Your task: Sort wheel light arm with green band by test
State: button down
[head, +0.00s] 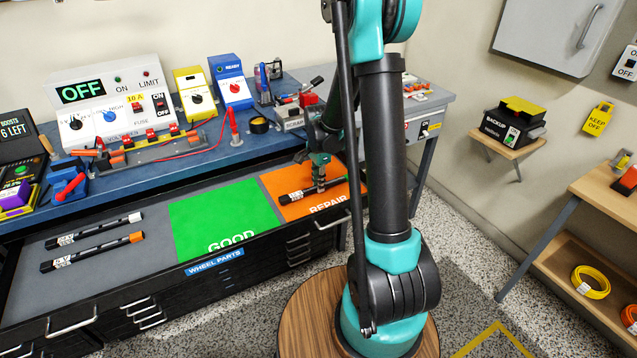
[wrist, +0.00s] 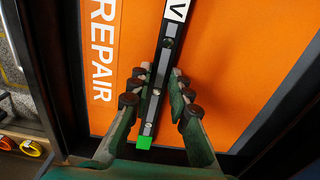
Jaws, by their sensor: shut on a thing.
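The wheel light arm with the green band is a black bar (head: 297,195) with a white label near one end and a green band at the other. It lies at or just above the orange REPAIR area (head: 265,180) of the drawer; I cannot tell whether it touches. My gripper (head: 319,186) is shut on it from above. In the wrist view the bar (wrist: 169,50) runs between the fingers of my gripper (wrist: 160,78), with its green band (wrist: 143,142) nearest the palm. The green GOOD area (head: 220,213) is empty.
Two other light arms, one with a white band (head: 95,231) and one with an orange band (head: 92,250), lie in the drawer's grey left section (head: 125,210). The blue bench (head: 165,165) behind holds a tester reading OFF (head: 82,91), a clamp fixture (head: 150,143) and leads.

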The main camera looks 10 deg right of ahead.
jog(key=shift+f, duration=0.4)
jog(key=c, duration=1.3)
grip_release()
jog(key=shift+c, duration=0.2)
jog(key=shift+r, duration=0.1)
notch_tip(320, 180, up, 11)
jog(key=s+d+f+n+t, duration=0.1)
jog(key=s+d+n+t, duration=0.1)
jog(key=s+n, duration=0.5)
jog(key=s+d+f+n+t, duration=0.2)
jog(key=s+n, duration=0.5)
jog(key=s, duration=0.8)
jog(key=shift+f, duration=0.15)
